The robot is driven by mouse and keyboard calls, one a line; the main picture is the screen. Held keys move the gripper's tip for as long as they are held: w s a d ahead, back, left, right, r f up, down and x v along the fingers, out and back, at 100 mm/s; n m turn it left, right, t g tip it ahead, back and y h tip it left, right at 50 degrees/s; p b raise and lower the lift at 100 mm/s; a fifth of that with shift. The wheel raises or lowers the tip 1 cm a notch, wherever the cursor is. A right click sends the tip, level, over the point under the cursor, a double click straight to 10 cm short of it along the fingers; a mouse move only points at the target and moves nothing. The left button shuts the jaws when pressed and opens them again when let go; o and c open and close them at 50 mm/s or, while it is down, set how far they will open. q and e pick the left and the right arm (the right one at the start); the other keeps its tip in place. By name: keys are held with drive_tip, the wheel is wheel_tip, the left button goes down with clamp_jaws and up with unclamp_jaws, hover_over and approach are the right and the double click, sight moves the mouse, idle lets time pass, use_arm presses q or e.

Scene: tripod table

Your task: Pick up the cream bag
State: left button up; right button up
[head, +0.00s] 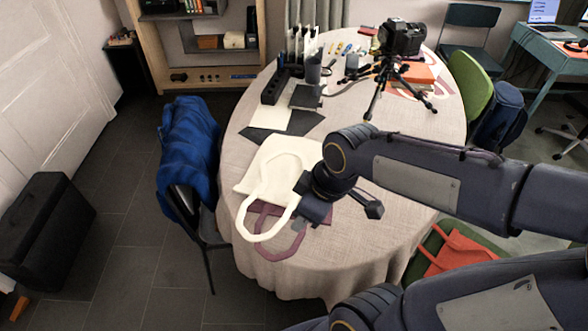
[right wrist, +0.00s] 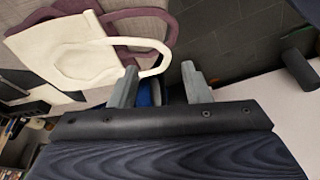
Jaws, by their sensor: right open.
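The cream bag (head: 262,172) lies flat near the front left of the round table. Its loop handles point toward the near edge, over a purple bag (head: 293,240) mostly hidden under it. My right gripper (head: 342,205) is just right of the cream bag, near its handles. In the right wrist view, the cream bag (right wrist: 70,62) is at upper left. A loop handle reaches the left finger's tip; I cannot tell if they touch. The right gripper (right wrist: 160,85) is open, with nothing clearly held between its fingers. My left gripper is not in view.
The table (head: 350,245) has a pale cloth and bare room at its front. A chair with a blue jacket (head: 188,140) stands close at its left. A camera on a tripod (head: 385,65) and a black organizer (head: 285,80) stand farther back.

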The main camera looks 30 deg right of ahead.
drive_tip(key=w+d+f+n+g+h, duration=0.1)
drive_tip(key=w+f+n+g, duration=0.1)
drive_tip(key=w+f+n, duration=0.35)
drive_tip(key=n+g+h, duration=0.1)
drive_tip(key=n, duration=0.9)
hover_over(284, 219)
drive_tip(key=f, duration=0.6)
drive_tip(key=shift+w+a+f, duration=0.15)
drive_tip(key=shift+w, duration=0.2)
drive_tip(key=shift+n, duration=0.25)
drive_tip(key=f, duration=0.7)
drive_tip(key=shift+s+f, duration=0.1)
drive_tip(key=shift+s, duration=0.25)
drive_tip(key=shift+f, duration=0.55)
clamp_jaws()
